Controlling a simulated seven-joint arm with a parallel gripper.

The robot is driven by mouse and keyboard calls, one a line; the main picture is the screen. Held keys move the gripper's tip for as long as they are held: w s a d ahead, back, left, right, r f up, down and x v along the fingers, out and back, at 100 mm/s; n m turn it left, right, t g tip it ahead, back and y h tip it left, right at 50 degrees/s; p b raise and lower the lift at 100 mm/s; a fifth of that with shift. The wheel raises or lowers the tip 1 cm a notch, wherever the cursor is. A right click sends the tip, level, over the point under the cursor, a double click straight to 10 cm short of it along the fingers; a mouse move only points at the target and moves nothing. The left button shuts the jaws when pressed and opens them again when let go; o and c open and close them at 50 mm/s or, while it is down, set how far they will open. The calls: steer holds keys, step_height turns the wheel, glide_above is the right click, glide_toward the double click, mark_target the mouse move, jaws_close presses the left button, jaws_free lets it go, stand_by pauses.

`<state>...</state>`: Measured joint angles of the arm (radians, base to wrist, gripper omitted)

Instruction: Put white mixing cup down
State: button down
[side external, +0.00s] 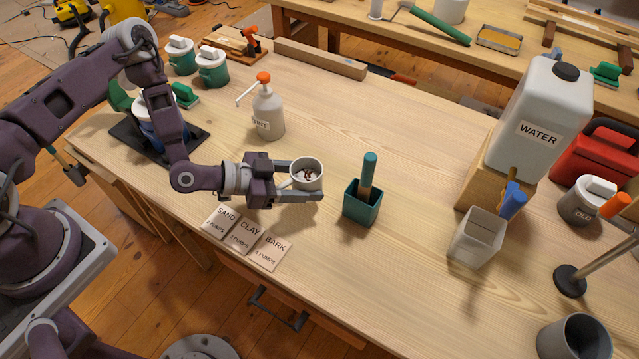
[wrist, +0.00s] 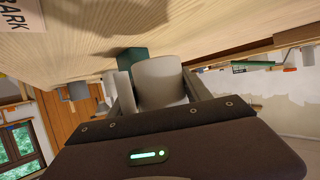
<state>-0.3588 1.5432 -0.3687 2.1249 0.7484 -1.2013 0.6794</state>
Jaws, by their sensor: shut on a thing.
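The white mixing cup (side external: 306,176) is held between the fingers of my gripper (side external: 308,190), above the near-left part of the wooden table. It stands upright, with its opening up, and a dark reddish-brown bit shows inside. In the wrist view, the cup's pale side (wrist: 160,82) fills the space between the fingers of my gripper (wrist: 162,98). A shadow lies on the tabletop near it in the wrist view. The exact gap between cup and table is hard to judge.
A teal square holder (side external: 361,205) with a teal-handled tool stands just right of the cup. Sand, clay and bark cards (side external: 246,238) lie in front. The water container (side external: 541,110) and a grey square cup (side external: 476,240) stand right. The middle tabletop is clear.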

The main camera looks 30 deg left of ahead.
step_height(320, 180, down, 4)
steer(key=shift+f, duration=0.2)
steer(key=shift+f, duration=0.1)
steer(key=shift+c, duration=2.4)
jaws_free()
